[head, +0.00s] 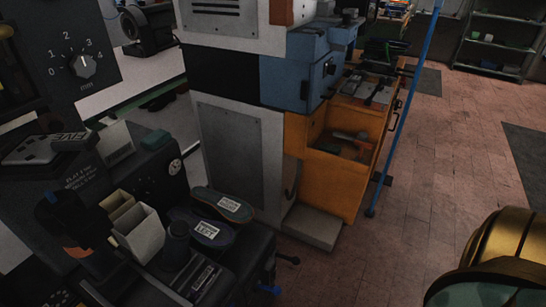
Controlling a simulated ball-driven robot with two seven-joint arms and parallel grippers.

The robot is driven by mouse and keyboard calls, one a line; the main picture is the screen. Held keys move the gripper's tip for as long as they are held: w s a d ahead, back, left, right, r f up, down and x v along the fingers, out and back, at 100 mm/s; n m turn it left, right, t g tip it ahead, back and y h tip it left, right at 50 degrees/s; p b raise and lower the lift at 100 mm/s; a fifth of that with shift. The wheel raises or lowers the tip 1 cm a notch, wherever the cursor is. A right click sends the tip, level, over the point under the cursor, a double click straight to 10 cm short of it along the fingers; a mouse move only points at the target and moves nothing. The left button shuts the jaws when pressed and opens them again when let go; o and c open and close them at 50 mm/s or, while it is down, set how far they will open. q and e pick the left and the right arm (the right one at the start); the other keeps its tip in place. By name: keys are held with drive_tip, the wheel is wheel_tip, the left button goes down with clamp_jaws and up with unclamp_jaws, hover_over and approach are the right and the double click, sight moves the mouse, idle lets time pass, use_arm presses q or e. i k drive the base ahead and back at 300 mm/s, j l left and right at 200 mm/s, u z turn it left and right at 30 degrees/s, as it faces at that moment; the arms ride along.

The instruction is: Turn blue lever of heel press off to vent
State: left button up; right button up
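A dark machine (80,180), which appears to be the heel press, fills the lower left of the head view. It carries a small round gauge (174,167), white lettering and two labelled sole-shaped pieces, one teal-topped (215,199) and one purple (193,224). A small blue-tipped lever (270,289) sticks out low on its right side, near the bottom edge. A black-tipped lever (287,260) sits just above it. I cannot tell which way the blue lever is set. Neither of my grippers shows; a gold and teal part at lower right looks like my arm.
A grey cabinet (232,150) stands behind the machine. An orange workbench (335,190) with a blue machine (300,75) is beyond it. A thin blue pole (405,120) rises in front of the bench. The brick-patterned floor (430,150) is open at right.

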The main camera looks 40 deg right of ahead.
sight(276, 290)
drive_tip(key=z, duration=1.1)
